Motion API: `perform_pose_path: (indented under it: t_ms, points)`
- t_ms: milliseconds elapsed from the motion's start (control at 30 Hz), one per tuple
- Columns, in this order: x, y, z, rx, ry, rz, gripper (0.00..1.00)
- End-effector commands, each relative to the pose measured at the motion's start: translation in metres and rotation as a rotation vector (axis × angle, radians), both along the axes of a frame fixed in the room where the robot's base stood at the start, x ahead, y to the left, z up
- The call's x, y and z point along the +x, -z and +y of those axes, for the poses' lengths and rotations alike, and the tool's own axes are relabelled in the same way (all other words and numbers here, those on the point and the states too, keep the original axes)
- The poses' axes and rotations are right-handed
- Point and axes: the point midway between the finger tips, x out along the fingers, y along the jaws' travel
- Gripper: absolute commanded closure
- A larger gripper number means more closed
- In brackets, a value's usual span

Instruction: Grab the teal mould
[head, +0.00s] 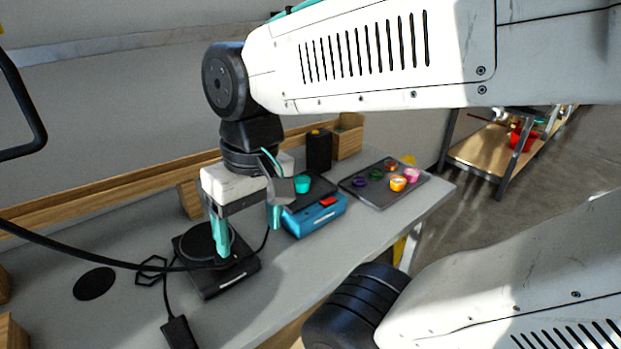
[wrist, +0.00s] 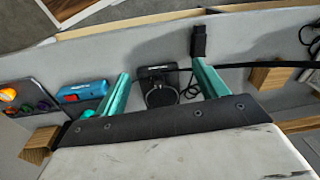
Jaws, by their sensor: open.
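The teal mould (head: 302,184) is a small cup on the dark top of a blue device (head: 315,218) with a red button. In the wrist view a bit of the teal mould (wrist: 88,114) shows at the left, close to the left finger and partly hidden. My gripper (head: 248,236) has two teal fingers, spread apart with nothing between them. It is left of the mould, above a black device with a round plate (head: 240,277). In the wrist view my gripper (wrist: 161,72) frames that same device.
A dark tray (head: 350,186) with several coloured moulds lies right of the blue device. A black box (head: 319,151) and a wooden box (head: 348,137) stand behind. A black disc (head: 94,284), cables and an adapter (head: 179,333) lie at the left.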

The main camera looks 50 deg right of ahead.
Motion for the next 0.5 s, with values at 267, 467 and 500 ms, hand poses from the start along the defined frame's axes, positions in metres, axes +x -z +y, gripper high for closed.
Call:
perform_pose_path:
  t_ms: [267,467,500]
  points:
    - [0.078,0.031,-0.034,0.456,0.713,0.157,0.28]
    - [0.136,0.06,-0.119,0.831,1.324,0.204,0.28]
    - [0.144,0.068,-0.143,0.909,1.447,0.206,0.28]
